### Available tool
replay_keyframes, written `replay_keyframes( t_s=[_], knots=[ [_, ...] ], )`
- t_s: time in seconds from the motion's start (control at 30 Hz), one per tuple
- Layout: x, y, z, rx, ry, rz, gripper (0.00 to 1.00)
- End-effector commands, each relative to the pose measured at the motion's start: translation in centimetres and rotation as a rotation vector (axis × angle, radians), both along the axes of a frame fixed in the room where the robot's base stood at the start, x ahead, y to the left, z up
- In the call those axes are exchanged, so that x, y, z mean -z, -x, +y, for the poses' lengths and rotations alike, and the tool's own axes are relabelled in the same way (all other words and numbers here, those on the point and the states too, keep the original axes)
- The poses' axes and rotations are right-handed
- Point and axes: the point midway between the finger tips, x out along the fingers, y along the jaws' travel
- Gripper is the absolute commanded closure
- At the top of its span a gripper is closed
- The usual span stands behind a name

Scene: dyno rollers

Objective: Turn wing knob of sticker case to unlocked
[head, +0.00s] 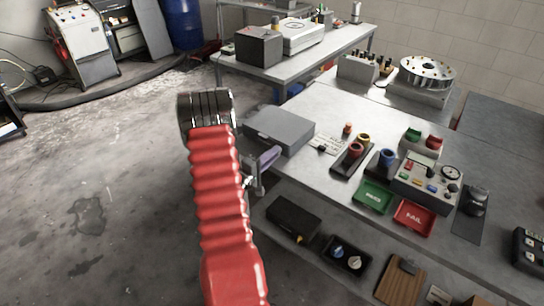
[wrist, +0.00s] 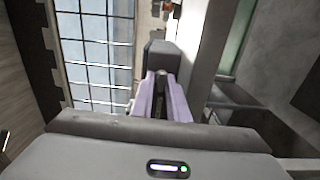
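A flat grey case (head: 279,130), which looks like the sticker case, lies at the near left corner of the worktop. In the wrist view a dark grey box end (wrist: 162,50), probably the same case, stands just beyond my fingertips. My gripper (head: 272,156) has lilac fingers and is beside the case's near side, at the table edge. In the wrist view the fingers of my gripper (wrist: 162,84) stand slightly apart. A small pale metallic piece (wrist: 162,77) shows between the tips; I cannot tell if it is the wing knob or if they touch it. The knob's setting is hidden.
On the worktop (head: 327,110) are a green tray (head: 373,196), a red tray (head: 414,216) and a control box (head: 427,181). The shelf below holds a black case (head: 293,217) and a black tray with two knobs (head: 346,256).

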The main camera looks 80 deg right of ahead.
Motion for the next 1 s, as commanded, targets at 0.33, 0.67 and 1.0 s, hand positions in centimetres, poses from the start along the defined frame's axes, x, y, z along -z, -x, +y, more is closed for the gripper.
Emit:
replay_keyframes(
  t_s=[0.33,0.67,1.0],
  knots=[
    [0.4,-2.0,4.2,-0.005,-0.01,0.003,0.74],
    [0.4,-4.1,9.1,-0.004,-0.007,0.004,0.74],
    [0.3,-5.5,12.5,-0.002,-0.005,0.004,0.74]
  ],
)
